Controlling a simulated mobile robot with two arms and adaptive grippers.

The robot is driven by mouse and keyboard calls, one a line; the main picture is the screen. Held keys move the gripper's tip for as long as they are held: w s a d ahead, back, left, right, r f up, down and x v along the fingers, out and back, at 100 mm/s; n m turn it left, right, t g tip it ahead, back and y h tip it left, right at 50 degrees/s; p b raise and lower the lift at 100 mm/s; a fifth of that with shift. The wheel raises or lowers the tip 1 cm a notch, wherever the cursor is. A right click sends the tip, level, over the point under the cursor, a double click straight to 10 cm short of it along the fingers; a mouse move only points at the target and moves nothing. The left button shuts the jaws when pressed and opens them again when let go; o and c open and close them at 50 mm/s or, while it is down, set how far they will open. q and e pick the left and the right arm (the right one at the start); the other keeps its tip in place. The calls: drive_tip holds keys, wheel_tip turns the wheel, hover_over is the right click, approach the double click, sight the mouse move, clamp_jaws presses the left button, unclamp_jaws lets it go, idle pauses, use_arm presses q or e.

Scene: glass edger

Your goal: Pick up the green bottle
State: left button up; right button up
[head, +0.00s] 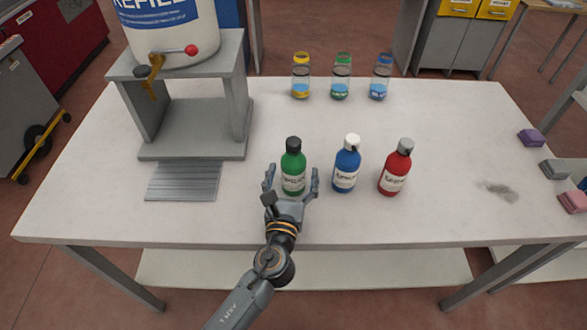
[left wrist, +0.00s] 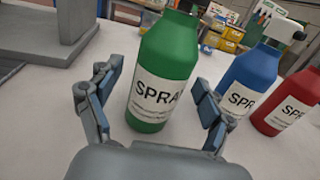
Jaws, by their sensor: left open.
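The green bottle (head: 293,168) stands upright on the white table, with a black cap and a white label. My left gripper (head: 291,180) is open, with one finger on each side of the bottle's lower part. In the left wrist view the green bottle (left wrist: 166,70) stands between the two spread fingers of the left gripper (left wrist: 160,100). A gap shows between the bottle and each finger there. The bottle's top is cut off in that view. My right gripper is not in view.
A blue bottle (head: 346,170) stands close to the right of the green one, with a red bottle (head: 395,171) beyond it. A grey stand (head: 190,150) bearing a white container (head: 170,30) is at left. Several small jars stand at the back.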

use_arm(q)
drive_tip(key=shift+w+d+f, duration=0.1)
drive_tip(key=shift+w+d, duration=0.05)
drive_tip(key=shift+w, duration=0.55)
drive_tip(key=shift+s, duration=0.15)
drive_tip(key=c, duration=1.4)
drive_tip(key=shift+c, duration=1.1)
drive_tip(key=shift+r, duration=0.2)
